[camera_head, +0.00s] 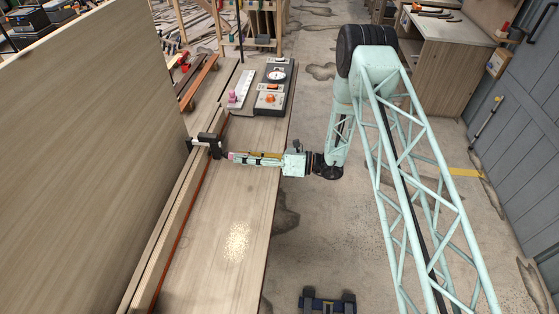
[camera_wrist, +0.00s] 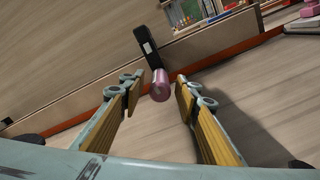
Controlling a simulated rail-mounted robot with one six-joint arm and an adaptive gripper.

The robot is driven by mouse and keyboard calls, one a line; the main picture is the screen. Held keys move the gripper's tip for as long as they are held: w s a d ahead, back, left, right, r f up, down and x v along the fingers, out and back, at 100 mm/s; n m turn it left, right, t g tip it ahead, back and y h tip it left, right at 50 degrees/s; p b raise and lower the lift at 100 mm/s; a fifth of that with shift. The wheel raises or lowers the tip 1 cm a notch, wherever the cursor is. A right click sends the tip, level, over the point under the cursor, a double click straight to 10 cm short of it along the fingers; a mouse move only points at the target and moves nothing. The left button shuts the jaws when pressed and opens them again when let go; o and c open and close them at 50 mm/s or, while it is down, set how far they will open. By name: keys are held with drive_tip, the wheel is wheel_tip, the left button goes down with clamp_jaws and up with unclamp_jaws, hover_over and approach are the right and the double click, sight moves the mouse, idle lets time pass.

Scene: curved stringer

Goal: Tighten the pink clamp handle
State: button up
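The black clamp (camera_head: 209,146) grips the edge of the curved wooden stringer on the left side of the bench. Its pink handle (camera_wrist: 160,86) points towards me in the wrist view. Only a small bit of the pink handle (camera_head: 231,156) shows in the head view, at the tip of my gripper. My gripper (camera_wrist: 157,79) is open, with its two wood-faced fingers on either side of the handle in the picture. Gaps show between the handle and both fingers. I cannot tell how far the handle reaches in between them. The clamp's black bar (camera_wrist: 147,45) rises behind the handle.
A large wooden panel (camera_head: 80,150) stands left of the clamp. The bench top (camera_head: 225,210) is bare in front. Behind the clamp lie a grey tray with a dial and orange knobs (camera_head: 272,88) and a light board with pink parts (camera_head: 241,89). Open floor lies to the right.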

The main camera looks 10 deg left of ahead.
drive_tip(key=shift+n+p, duration=0.3)
drive_tip(key=shift+n, duration=1.5)
drive_tip(key=shift+n+p, duration=0.65)
drive_tip(key=shift+n, duration=1.15)
drive_tip(key=shift+n+p, duration=2.15)
drive_tip(key=shift+n, duration=1.25)
drive_tip(key=d+b, duration=0.1)
drive_tip(key=d, duration=1.2)
drive_tip(key=shift+d+b, duration=0.4)
drive_tip(key=shift+a+f+m+b, duration=0.1)
drive_tip(key=shift+m+b, duration=0.2)
drive_tip(key=shift+b, duration=0.25)
drive_tip(key=m+b, duration=0.2)
drive_tip(key=b, duration=0.1)
drive_tip(key=shift+a+b, duration=0.2)
drive_tip(key=shift+b, duration=0.1)
drive_tip(key=m+b, duration=0.2)
drive_tip(key=shift+a+b, duration=0.15)
drive_tip(key=shift+b, duration=0.25)
drive_tip(key=shift+a+r+m+b, duration=0.15)
drive_tip(key=shift+r+m+b, duration=0.05)
drive_tip(key=shift+m+b, duration=0.55)
